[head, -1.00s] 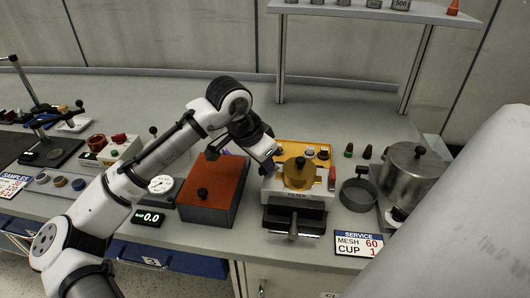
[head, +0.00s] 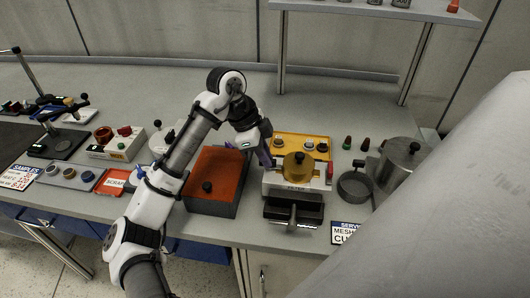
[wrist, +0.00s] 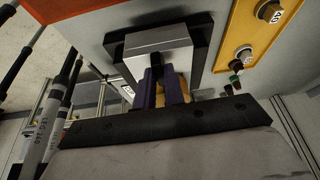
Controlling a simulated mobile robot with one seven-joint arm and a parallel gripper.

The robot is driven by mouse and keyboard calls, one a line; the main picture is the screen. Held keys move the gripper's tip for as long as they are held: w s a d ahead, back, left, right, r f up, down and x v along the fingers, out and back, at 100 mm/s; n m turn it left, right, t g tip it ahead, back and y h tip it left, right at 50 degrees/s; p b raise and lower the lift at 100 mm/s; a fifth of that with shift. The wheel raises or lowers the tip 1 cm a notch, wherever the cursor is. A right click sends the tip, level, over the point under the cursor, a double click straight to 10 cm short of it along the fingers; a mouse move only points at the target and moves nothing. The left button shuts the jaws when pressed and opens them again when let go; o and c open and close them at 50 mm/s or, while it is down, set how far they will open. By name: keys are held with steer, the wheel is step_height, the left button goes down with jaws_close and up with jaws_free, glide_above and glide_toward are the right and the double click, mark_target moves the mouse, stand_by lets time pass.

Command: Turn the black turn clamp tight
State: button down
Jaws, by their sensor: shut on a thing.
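The white filter unit (head: 282,183) stands on the bench, with a gold round cover (head: 299,171) on top. My gripper (head: 264,155) is at the unit's back left, between it and the orange-topped box. In the wrist view, my purple fingers (wrist: 166,92) are close together and shut on a part below a grey block. Black pieces that look like the black turn clamp (wrist: 202,48) flank this block. The fingers and block hide most of the grip, and I cannot tell how far the clamp is turned. The head view does not show the clamp clearly.
The orange-topped box (head: 217,175) stands close left of my gripper. A yellow tray (head: 284,143) with several round parts lies just behind the unit. A steel pot (head: 404,160) and a dark ring (head: 354,186) stand to the right.

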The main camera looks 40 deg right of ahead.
steer(key=shift+m, duration=0.3)
stand_by(0.4)
steer(key=c, duration=1.5)
jaws_free()
steer(key=shift+r, duration=0.1)
steer(key=b+v, duration=0.1)
steer(key=v, duration=1.2)
steer(key=shift+w+d+r, duration=0.1)
steer(key=shift+r, duration=0.25)
